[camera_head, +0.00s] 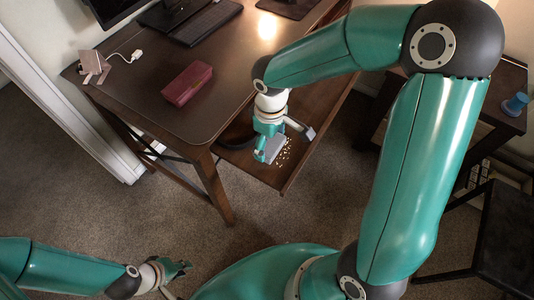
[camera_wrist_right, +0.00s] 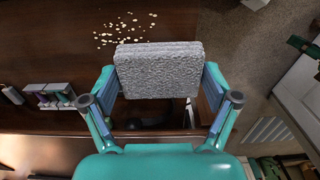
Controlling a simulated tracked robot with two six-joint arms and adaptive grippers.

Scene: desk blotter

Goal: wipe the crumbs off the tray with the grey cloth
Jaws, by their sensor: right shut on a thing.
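The grey cloth (camera_head: 273,149) is a thick folded pad, held in my right gripper (camera_head: 268,143) over the brown pull-out tray (camera_head: 238,160) below the desk. In the right wrist view, the cloth (camera_wrist_right: 160,70) sits between the two fingers of the right gripper (camera_wrist_right: 160,88), which is shut on it. Pale crumbs (camera_head: 284,156) lie scattered on the tray just right of the cloth. They also show beyond the cloth's upper left in the wrist view (camera_wrist_right: 125,29). I cannot tell whether the cloth touches the tray. My left gripper (camera_head: 181,269) is low over the carpet, away from the tray, its fingers too small to read.
The desk (camera_head: 150,95) above the tray carries a dark red box (camera_head: 187,83), a keyboard (camera_head: 206,22) and a white plug with a cable (camera_head: 136,55). A side table (camera_head: 507,75) with a blue object (camera_head: 515,103) stands at the right. Carpet is open in front.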

